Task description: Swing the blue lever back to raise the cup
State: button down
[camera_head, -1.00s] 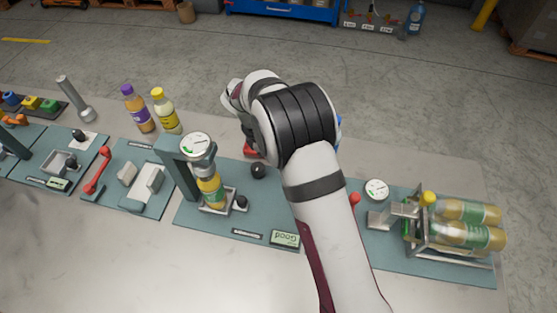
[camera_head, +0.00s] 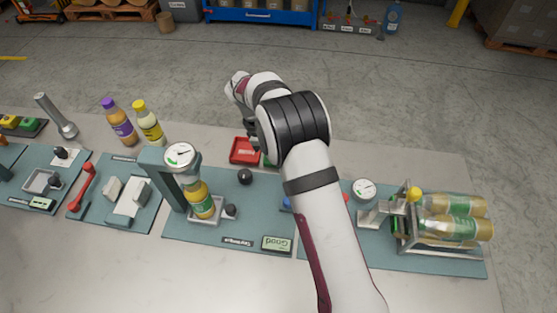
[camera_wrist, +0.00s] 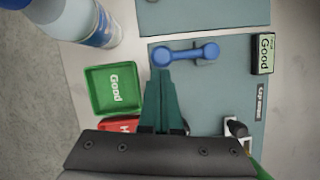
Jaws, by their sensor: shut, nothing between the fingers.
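The blue lever (camera_wrist: 186,54), a bar with a ball at each end, lies over the teal plate in the wrist view. In the head view only a bit of blue (camera_head: 286,203) shows beside my arm. My gripper (camera_wrist: 165,74) is shut and empty, its fingertips just below the lever's left ball in the wrist picture; I cannot tell if they touch. In the head view my arm mostly hides the gripper. A bottle (camera_head: 201,200) stands upright under a round gauge (camera_head: 181,156) at the teal station. I cannot make out the cup clearly.
A green tray (camera_wrist: 114,90) marked Good and a red tray (camera_head: 244,150) lie close to my gripper. A large clear bottle (camera_wrist: 85,20) stands beyond the green tray. A bottle rack (camera_head: 450,248) is right of my arm. The front table is clear.

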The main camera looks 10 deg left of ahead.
jog(key=shift+r, duration=0.1)
jog(key=v, duration=0.9)
jog(key=shift+a+r, duration=0.2)
jog(key=shift+r, duration=0.2)
jog(key=s+d+r+m+y, duration=0.3)
jog(key=s+d+r+m, duration=0.7)
jog(key=s+d, duration=0.3)
jog(key=s+d+f+m+y, duration=0.1)
jog(key=s+f+m, duration=0.1)
jog(key=s+m, duration=0.3)
jog(key=s+d+f+m+y, duration=0.1)
jog(key=s+m, duration=0.5)
jog(key=s, duration=0.6)
jog(key=shift+s+d+f+t+y, duration=0.3)
jog(key=shift+d+f+y, duration=0.1)
jog(key=shift+d, duration=0.35)
jog(key=shift+w, duration=0.1)
